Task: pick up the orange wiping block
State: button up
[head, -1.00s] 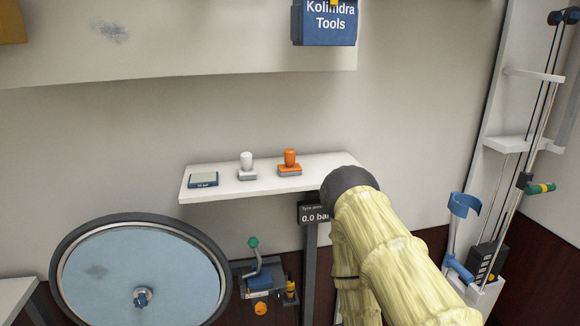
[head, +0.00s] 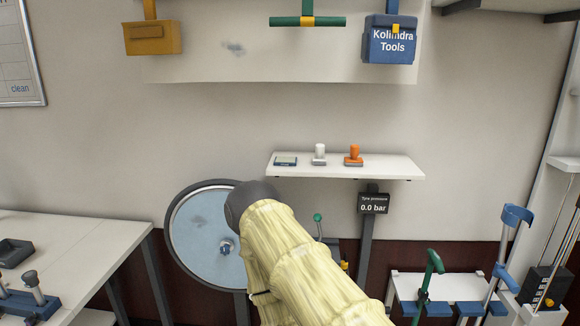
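The orange wiping block (head: 354,155) stands upright on the white wall shelf (head: 395,168), with an orange knob handle on a flat base. A similar block with a white handle (head: 319,154) stands to its left, and a small flat dark-edged device (head: 286,161) lies at the shelf's left end. My arm, in a pale yellow cover with a dark rounded part at its far end, reaches up from the bottom, left of and below the shelf in the picture. My gripper's fingers do not show.
A large blue-faced wheel (head: 203,240) is below left of the shelf, partly behind my arm. A pressure display (head: 372,203) reading 0.0 bar is under the shelf. A white table (head: 75,250) is at left; a low bench (head: 450,288) with crutches is at right. A blue tool box (head: 389,45) hangs above.

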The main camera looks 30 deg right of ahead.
aim_at(353, 161)
jog(key=u, duration=0.25)
jog(key=k, duration=0.4)
jog(key=u, duration=0.55)
jog(key=i, duration=1.45)
jog(key=z, duration=1.2)
jog(key=i, duration=0.8)
jog(key=z, duration=0.95)
